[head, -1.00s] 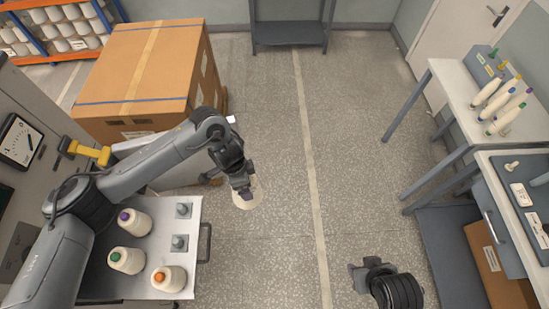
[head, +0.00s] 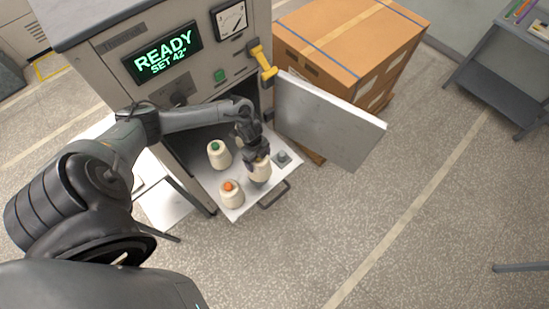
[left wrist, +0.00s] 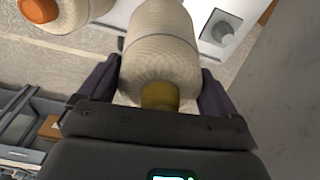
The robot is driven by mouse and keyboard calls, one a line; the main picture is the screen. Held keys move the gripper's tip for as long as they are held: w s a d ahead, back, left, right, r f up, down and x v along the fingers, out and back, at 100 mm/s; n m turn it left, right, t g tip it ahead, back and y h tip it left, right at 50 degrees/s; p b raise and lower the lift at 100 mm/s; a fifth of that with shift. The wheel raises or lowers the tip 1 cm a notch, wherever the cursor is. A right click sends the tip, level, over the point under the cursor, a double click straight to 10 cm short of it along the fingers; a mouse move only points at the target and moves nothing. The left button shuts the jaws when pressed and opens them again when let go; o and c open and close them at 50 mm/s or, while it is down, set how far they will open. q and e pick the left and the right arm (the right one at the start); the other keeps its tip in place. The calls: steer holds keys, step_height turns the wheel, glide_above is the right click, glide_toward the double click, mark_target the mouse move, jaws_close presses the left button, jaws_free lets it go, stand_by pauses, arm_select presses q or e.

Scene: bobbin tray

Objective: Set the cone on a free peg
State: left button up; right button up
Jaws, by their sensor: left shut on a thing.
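My left gripper (head: 257,153) is shut on a cream cone (head: 260,171), held over the front edge area of the pulled-out tray (head: 235,213). In the left wrist view the held cone (left wrist: 161,50) sits between the two dark fingers, its olive-yellow tip towards the palm. Whether its base is on a peg is hidden. A bare grey peg (head: 282,158) stands just right of the cone; it also shows in the left wrist view (left wrist: 217,28). A green-tipped cone (head: 219,155) and an orange-tipped cone (head: 231,195) stand to the left. My right gripper is out of view.
The cabinet (head: 175,80) rises behind the tray, with a lit "READY SET 42" display (head: 154,53). Its open door (head: 328,120) stands close to the right of the tray. A cardboard box (head: 350,45) is behind the door.

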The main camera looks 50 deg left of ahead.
arm_select(q)
steer(key=shift+s+a+f, duration=0.25)
steer(key=shift+a+f, duration=0.15)
steer(key=shift+a, duration=0.1)
steer(key=shift+f+b, duration=1.55)
steer(key=shift+b, duration=0.3)
steer(key=shift+a, duration=0.2)
steer(key=shift+f, duration=0.3)
steer(key=shift+f+b, duration=0.4)
steer(key=shift+f, duration=0.2)
steer(key=shift+f+b, duration=0.35)
steer(key=shift+f, duration=0.25)
